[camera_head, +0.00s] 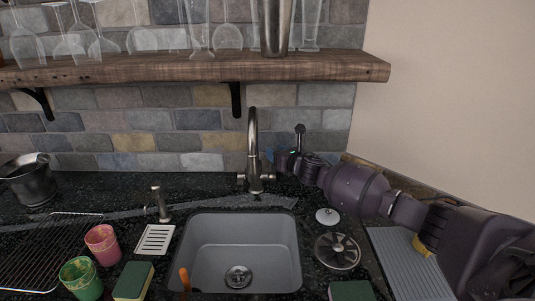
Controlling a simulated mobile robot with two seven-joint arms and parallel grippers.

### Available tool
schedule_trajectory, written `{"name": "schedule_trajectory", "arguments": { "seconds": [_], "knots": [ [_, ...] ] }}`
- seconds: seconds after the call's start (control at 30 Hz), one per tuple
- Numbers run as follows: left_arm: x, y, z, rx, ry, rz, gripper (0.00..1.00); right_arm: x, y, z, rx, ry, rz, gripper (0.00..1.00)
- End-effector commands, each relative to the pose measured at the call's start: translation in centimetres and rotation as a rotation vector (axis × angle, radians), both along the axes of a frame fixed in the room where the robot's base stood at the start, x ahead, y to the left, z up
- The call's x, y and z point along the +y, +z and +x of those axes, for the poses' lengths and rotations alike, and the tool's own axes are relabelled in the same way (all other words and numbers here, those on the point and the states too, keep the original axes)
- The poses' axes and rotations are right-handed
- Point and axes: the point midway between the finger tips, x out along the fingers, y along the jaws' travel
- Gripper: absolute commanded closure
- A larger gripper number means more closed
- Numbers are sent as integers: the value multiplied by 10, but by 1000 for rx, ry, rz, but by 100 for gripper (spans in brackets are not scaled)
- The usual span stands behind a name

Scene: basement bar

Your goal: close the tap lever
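The tap (253,137) is a tall, curved metal faucet standing behind the sink, in front of the stone wall. Small handles show at both sides of its base; the right-hand lever (269,177) is small and its exact position is hard to read. My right arm reaches in from the right. My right gripper (277,160) is just right of the tap's column, a little above the right-hand lever. The fingers are small and dark, so their opening and any contact with the tap cannot be told. My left gripper is out of view.
A drain rack (50,250), pink cup (103,243), green cup (81,277) and sponge (133,281) stand at left. A round strainer (337,251) lies right. A wooden shelf (190,67) with glasses hangs above.

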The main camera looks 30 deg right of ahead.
Motion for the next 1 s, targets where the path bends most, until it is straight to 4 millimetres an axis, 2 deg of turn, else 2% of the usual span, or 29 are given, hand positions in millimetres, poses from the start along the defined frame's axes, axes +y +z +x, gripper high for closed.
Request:
{"name": "schedule_trajectory", "arguments": {
  "seconds": [0.17,0.37,0.8,1.0],
  "knots": [
    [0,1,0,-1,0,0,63,0,0,-1,1,0,-1,62],
    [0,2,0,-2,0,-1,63,-2,1,-15,2,1,-3,62],
    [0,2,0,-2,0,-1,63,-5,9,-82,2,0,-2,62],
    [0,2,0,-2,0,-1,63,-6,12,-106,2,0,-1,62]
  ]
}}
